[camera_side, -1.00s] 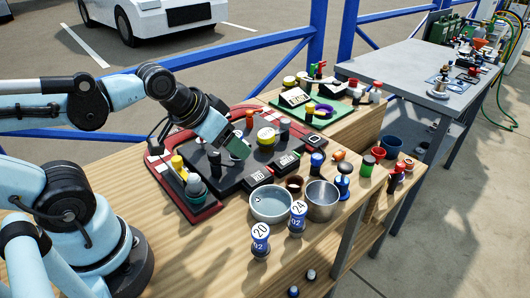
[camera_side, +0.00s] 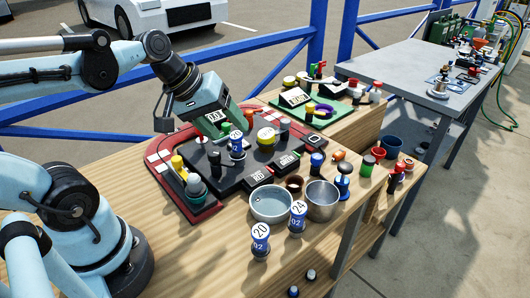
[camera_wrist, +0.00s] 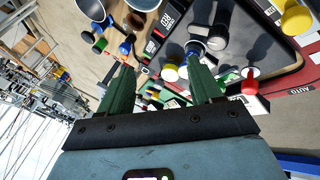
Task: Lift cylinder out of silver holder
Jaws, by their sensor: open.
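A blue and white numbered cylinder (camera_side: 237,146) stands upright on the dark board, just below and right of my gripper (camera_side: 222,124). I cannot tell whether a silver holder surrounds its foot. My gripper's green fingers are raised above the board, spread apart with nothing held. In the wrist view my gripper (camera_wrist: 160,68) is open, and a blue cylinder (camera_wrist: 195,46) shows by the right fingertip. A silver metal cup (camera_side: 322,205) stands on the wooden bench at front right; no cylinder shows in it.
A grey bowl (camera_side: 271,211) and two numbered cylinders (camera_side: 260,241) (camera_side: 298,218) stand in front. The green tray (camera_side: 318,118) lies behind. Bare wood is at the front left.

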